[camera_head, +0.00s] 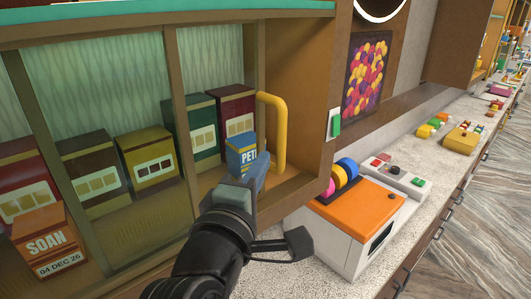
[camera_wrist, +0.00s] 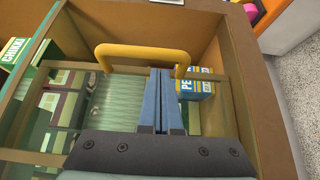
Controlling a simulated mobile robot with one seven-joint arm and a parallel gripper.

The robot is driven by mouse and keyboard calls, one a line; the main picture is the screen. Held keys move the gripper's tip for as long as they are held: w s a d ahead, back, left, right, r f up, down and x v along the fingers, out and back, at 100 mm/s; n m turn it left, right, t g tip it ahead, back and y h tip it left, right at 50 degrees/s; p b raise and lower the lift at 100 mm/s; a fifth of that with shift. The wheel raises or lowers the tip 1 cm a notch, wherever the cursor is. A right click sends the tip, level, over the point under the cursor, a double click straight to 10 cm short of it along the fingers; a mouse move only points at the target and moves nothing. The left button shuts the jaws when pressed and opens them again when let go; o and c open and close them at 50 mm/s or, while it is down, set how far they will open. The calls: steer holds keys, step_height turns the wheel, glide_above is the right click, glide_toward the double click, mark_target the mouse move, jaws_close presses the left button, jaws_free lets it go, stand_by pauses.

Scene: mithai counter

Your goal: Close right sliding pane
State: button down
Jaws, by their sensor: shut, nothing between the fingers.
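The right sliding pane (camera_head: 208,62) is glass in a wooden frame on the display cabinet. Its yellow bar handle (camera_head: 279,130) stands upright near the pane's right edge. An open gap shows between the handle and the cabinet's right side wall. In the wrist view the handle (camera_wrist: 145,52) runs across the picture at my fingertips. My gripper (camera_head: 262,165) is shut and empty, low beside the handle. Its blue fingers (camera_wrist: 162,72) overlap the handle's bar in the wrist view; I cannot tell whether they touch it. The pane's lower frame is partly hidden by my arm.
A blue box (camera_head: 241,152) stands close by my fingers, partly hidden. Several sweet boxes, including an orange one (camera_head: 47,243), stand along the cabinet. An orange-topped white machine (camera_head: 362,215) is on the counter to the right. A green switch (camera_head: 336,124) is on the cabinet's side.

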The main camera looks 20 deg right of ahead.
steer(key=shift+w+d, duration=0.1)
steer(key=shift+d, duration=0.4)
steer(key=w+d, duration=0.1)
steer(key=d, duration=0.3)
steer(key=w+d+p, duration=0.1)
steer(key=w+d, duration=0.1)
steer(key=d, duration=0.2)
steer(key=w+d, duration=0.1)
steer(key=d, duration=0.4)
steer(key=shift+w+r, duration=0.1)
steer(key=shift+w, duration=0.15)
